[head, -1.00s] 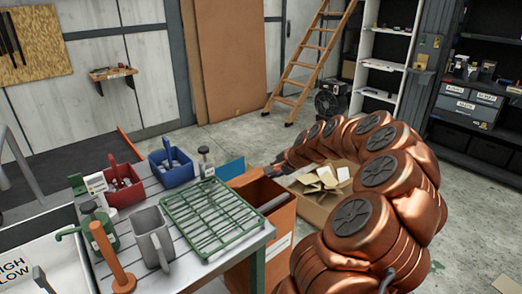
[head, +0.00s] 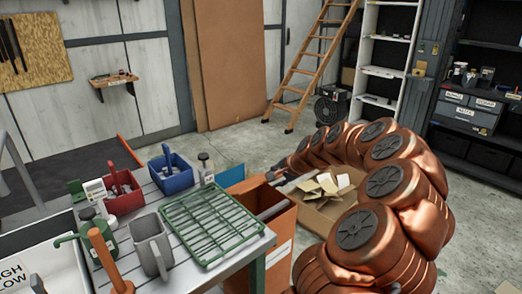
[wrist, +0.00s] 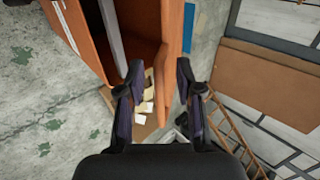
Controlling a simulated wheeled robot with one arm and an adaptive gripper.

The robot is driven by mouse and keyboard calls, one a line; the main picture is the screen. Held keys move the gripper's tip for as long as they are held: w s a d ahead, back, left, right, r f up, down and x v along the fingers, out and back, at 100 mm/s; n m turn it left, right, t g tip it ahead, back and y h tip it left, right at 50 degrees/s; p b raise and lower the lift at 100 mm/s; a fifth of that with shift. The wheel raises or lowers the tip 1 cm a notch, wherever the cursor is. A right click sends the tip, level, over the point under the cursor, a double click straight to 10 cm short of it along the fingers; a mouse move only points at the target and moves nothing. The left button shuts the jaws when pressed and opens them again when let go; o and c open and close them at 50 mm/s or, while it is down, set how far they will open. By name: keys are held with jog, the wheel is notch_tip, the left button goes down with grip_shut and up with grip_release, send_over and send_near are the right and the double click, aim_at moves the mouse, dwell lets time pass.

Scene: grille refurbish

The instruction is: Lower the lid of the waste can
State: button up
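The waste can (head: 279,240) is an orange-brown bin beside the right end of the workbench. Its lid (head: 246,184) stands raised at the far side, partly hidden by my arm in the head view. In the wrist view the can's wall (wrist: 82,40) is at upper left, and the lid (wrist: 174,50) shows as an upright orange panel seen nearly edge-on. My gripper (wrist: 160,75) is open, its two fingers apart on either side of the lid's edge as seen from the wrist. I cannot tell whether either finger touches it. The fingertips are hard to make out in the head view.
The workbench (head: 240,252) carries a green grille (head: 212,222), a grey jug (head: 152,245), and red and blue bins. A cardboard box (head: 318,208) with scraps stands behind the can. A wooden ladder (head: 305,75) leans at the back wall.

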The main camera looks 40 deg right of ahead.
jog(key=b+v, duration=0.1)
jog(key=v, duration=0.7)
dwell(0.6)
jog(key=shift+w, duration=0.1)
dwell(0.3)
jog(key=s+a+r+n+g+y+p, duration=0.1)
jog(key=s+a+r+n+g+p, duration=0.35)
jog(key=a, duration=1.05)
jog(key=s+a+f+n+g+y, duration=0.15)
jog(key=a+n, duration=0.55)
jog(key=a, duration=0.9)
jog(key=s+a+n+g+h+p, duration=0.1)
jog(key=s+a+n+g+p, duration=0.1)
jog(key=s, duration=0.8)
jog(key=s+a+f+n+g+h+p, duration=0.1)
jog(key=s+a+n, duration=0.3)
jog(key=s, duration=0.6)
jog(key=shift+s+a+f+n+g+p, duration=0.2)
jog(key=shift+a+n+g+p, duration=0.15)
jog(key=shift+a+g, duration=0.25)
jog(key=shift+d, duration=0.15)
